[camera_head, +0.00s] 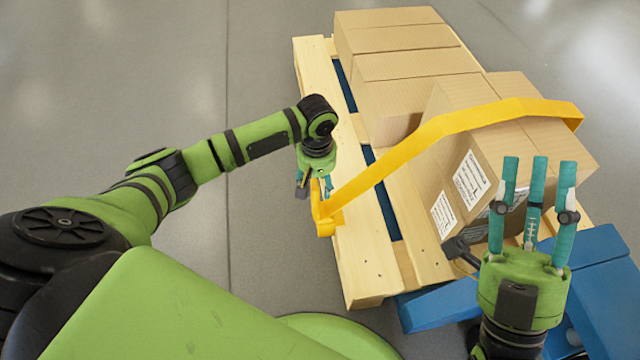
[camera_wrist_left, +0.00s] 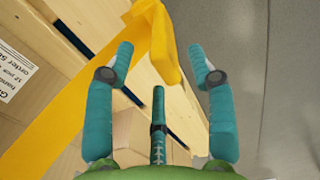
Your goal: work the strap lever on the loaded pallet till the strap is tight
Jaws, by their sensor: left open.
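The yellow strap (camera_head: 478,116) runs over the cardboard boxes (camera_head: 405,66) on the wooden pallet (camera_head: 366,262). It stands clear of the boxes in places, in a loose arch. At its near end is the yellow strap lever (camera_head: 328,222), by the pallet's left edge. My left gripper (camera_head: 315,187) is at the lever, pointing down and partly hidden by its wrist. In the left wrist view the open fingers stand either side of the lever (camera_wrist_left: 165,50), with a gap to each. My right gripper (camera_head: 537,168) is open and empty, fingers up, at the lower right.
A blue frame (camera_head: 440,306) lies under and beside the pallet at the lower right. White labels (camera_head: 471,180) show on the near boxes. Grey floor (camera_head: 262,90) left of the pallet is clear.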

